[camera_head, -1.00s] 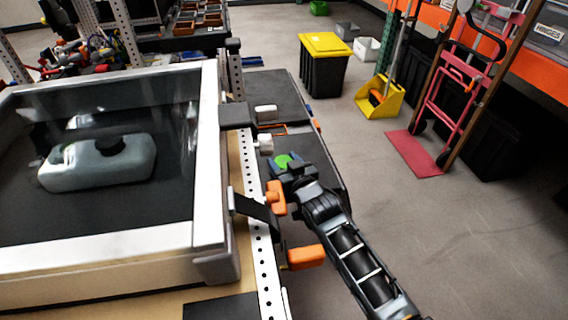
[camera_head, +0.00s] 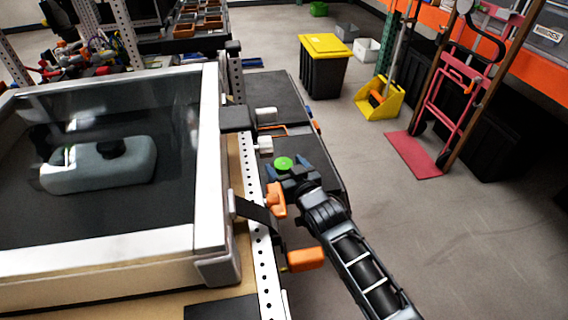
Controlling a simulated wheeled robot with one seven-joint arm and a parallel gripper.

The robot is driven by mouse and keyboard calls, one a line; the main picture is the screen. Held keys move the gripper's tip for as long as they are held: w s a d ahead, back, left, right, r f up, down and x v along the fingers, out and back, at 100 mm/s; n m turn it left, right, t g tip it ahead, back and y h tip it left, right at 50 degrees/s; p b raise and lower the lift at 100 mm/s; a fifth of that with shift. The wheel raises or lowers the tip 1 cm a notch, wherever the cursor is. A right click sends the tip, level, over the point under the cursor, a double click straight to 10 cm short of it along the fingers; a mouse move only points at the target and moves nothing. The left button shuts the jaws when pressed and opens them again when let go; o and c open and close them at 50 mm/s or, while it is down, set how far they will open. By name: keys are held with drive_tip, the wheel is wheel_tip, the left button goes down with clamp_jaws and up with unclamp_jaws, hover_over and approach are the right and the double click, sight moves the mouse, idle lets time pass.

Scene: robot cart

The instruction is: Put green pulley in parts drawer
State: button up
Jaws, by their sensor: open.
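The green pulley (camera_head: 283,163) is a small round green disc near the middle of the view, beside the perforated metal rail. My gripper (camera_head: 286,174) reaches up to it from the lower right. The jaws are open, with the dark fingertips at the near edge of the pulley. I cannot tell whether they touch it. The gripper hides part of what lies under the pulley. I cannot tell for sure which thing is the parts drawer.
A glass-topped case (camera_head: 208,180) with a grey container inside fills the left. Floor at right is clear.

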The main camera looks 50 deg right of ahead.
drive_tip(key=v, duration=1)
drive_tip(key=shift+s+p, duration=0.2)
drive_tip(key=shift+p, duration=0.15)
drive_tip(key=shift+a+r, duration=0.1)
drive_tip(key=s+a+r+n+y, duration=0.1)
drive_tip(key=s+a+r, duration=0.3)
drive_tip(key=s, duration=0.5)
drive_tip(key=s+a+r+n+y, duration=0.2)
drive_tip(key=s+a+r+y, duration=0.1)
drive_tip(key=s, duration=0.7)
drive_tip(key=s+a+r+n+y, duration=0.1)
drive_tip(key=s+a+r+y, duration=0.1)
drive_tip(key=s+a+r, duration=0.3)
drive_tip(key=s+a, duration=0.2)
drive_tip(key=s, duration=0.2)
drive_tip(key=shift+s+a+r, duration=0.15)
drive_tip(key=shift+s+a, duration=0.1)
drive_tip(key=shift+a, duration=0.05)
drive_tip(key=shift+s+r+n, duration=0.25)
drive_tip(key=shift+r+n, duration=0.05)
drive_tip(key=shift+r, duration=0.05)
